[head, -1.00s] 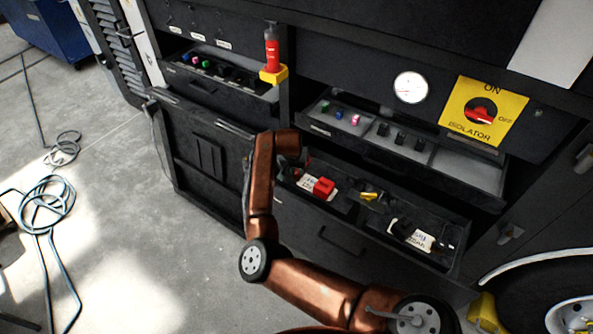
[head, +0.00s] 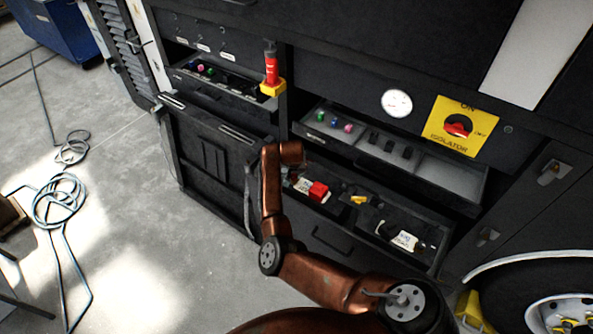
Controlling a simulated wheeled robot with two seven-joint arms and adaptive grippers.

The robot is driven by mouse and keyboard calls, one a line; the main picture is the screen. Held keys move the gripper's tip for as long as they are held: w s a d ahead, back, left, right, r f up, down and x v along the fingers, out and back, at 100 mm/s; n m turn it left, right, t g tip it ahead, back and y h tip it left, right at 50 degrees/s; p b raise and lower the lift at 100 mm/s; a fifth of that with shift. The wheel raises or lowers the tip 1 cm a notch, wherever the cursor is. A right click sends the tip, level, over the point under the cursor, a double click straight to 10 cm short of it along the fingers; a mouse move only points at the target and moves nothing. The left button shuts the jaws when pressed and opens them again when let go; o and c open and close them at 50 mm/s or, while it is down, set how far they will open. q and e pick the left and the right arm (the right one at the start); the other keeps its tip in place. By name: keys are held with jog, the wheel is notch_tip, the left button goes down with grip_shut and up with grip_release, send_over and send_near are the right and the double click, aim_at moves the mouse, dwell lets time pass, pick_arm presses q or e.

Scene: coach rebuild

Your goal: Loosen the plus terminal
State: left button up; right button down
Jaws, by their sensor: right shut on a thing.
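My copper right arm comes in from the bottom right and bends up to the open lower drawer (head: 325,232). My right gripper (head: 291,177) is dark and small at the drawer's left end, partly hidden by the wrist. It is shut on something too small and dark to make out. A red block (head: 318,191), perhaps the plus terminal's cover, sits just right of the gripper beside a white label. A yellow piece (head: 360,200) lies farther right. A second white label (head: 404,240) is at the drawer's right end. The terminal itself cannot be told apart. My left gripper is not in view.
An open tray (head: 395,157) with coloured knobs and dark blocks juts out above the drawer. A red-and-yellow post (head: 271,70) stands at upper left. A yellow isolator plate (head: 461,126) and gauge (head: 397,103) are at right. Cables (head: 60,200) lie on the floor at left.

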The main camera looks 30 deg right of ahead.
jog(key=n+p, duration=0.1)
jog(key=p, duration=0.2)
jog(key=n+y+p, duration=0.1)
jog(key=n+p, duration=0.1)
jog(key=p, duration=0.1)
jog(key=n+p, duration=0.2)
jog(key=p, duration=0.2)
jog(key=shift+s+d+r+t+y, duration=0.15)
jog(key=shift+d+r+t+y, duration=0.15)
jog(key=shift+d+t+y, duration=0.1)
jog(key=shift+f+n+y+p, duration=0.1)
jog(key=shift+n+y+p, duration=0.2)
jog(key=shift+n+p, duration=0.5)
jog(key=shift+d+n, duration=0.1)
jog(key=shift+n, duration=0.6)
jog(key=shift+f+n+y, duration=0.15)
jog(key=shift+n+y, duration=0.45)
jog(key=shift+n, duration=0.3)
jog(key=n, duration=0.1)
jog(key=n+b, duration=0.1)
jog(key=shift+d+f+n+g+y, duration=0.1)
jog(key=shift+f+n+g+y, duration=0.05)
jog(key=shift+n+g+y, duration=0.2)
jog(key=shift+w+n+y+b, duration=0.2)
jog(key=shift+n+y+b, duration=0.25)
jog(key=shift+n+b, duration=0.7)
jog(key=shift+n+g+b, duration=0.25)
jog(key=shift+n+b, duration=0.1)
jog(key=shift+n, duration=0.15)
jog(key=shift+y, duration=0.3)
